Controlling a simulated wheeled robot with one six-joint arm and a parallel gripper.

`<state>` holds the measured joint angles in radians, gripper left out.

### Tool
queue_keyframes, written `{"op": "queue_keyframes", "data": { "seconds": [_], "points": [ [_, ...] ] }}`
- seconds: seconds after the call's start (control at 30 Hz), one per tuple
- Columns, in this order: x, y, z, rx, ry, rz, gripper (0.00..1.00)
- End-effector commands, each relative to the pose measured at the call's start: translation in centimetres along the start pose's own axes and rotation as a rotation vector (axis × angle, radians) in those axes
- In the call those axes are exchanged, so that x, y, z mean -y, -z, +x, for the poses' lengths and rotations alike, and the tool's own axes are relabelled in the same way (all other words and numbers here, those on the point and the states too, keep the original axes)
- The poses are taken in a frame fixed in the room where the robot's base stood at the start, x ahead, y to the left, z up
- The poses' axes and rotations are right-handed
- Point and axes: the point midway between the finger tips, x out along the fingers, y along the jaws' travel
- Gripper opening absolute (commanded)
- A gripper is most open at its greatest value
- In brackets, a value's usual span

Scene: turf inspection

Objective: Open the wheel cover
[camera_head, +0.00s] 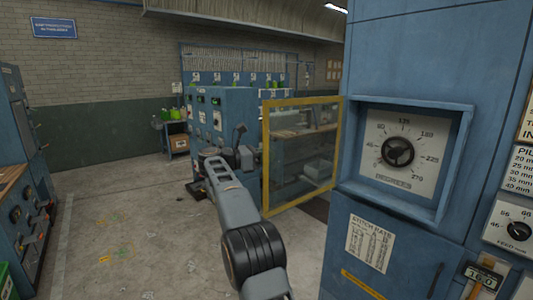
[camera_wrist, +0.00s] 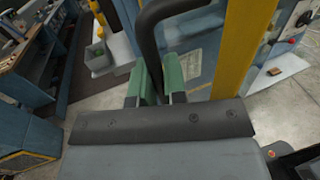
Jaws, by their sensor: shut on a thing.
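The wheel cover (camera_head: 267,150) looks like a yellow-framed, see-through panel in the middle of the head view. Its right edge meets the tall blue cabinet, and its left edge stands out over the floor. In the wrist view its yellow frame (camera_wrist: 246,45) shows as an upright bar. My gripper (camera_wrist: 155,88) has green finger pads and is shut on a black bar handle (camera_wrist: 148,40) beside that frame. In the head view my gripper (camera_head: 248,158) is at the cover's left edge. The exact contact is partly hidden by the gripper body.
The tall blue cabinet (camera_head: 355,80) with a dial (camera_head: 398,151) fills the right side. A blue machine (camera_head: 222,110) with levers stands behind the cover. Another blue machine (camera_head: 15,110) stands at the left edge. The concrete floor (camera_head: 120,225) between them is clear.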

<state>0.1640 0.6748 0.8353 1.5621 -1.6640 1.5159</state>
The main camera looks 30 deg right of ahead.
Motion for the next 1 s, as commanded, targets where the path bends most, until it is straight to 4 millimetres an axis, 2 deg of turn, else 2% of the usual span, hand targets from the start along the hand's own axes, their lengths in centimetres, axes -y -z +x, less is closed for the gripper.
{"op": "queue_keyframes", "data": {
  "seconds": [0.4, 0.43, 0.67, 1.0],
  "points": [
    [0.10, 0.10, 0.48, -0.004, 0.013, -0.002, 0.00],
    [0.10, 0.10, 0.49, -0.004, 0.013, -0.002, 0.13],
    [0.09, 0.11, 0.51, -0.003, 0.013, -0.002, 0.35],
    [0.02, 0.15, -0.19, -0.003, 0.009, -0.001, 0.36]
  ]
}}
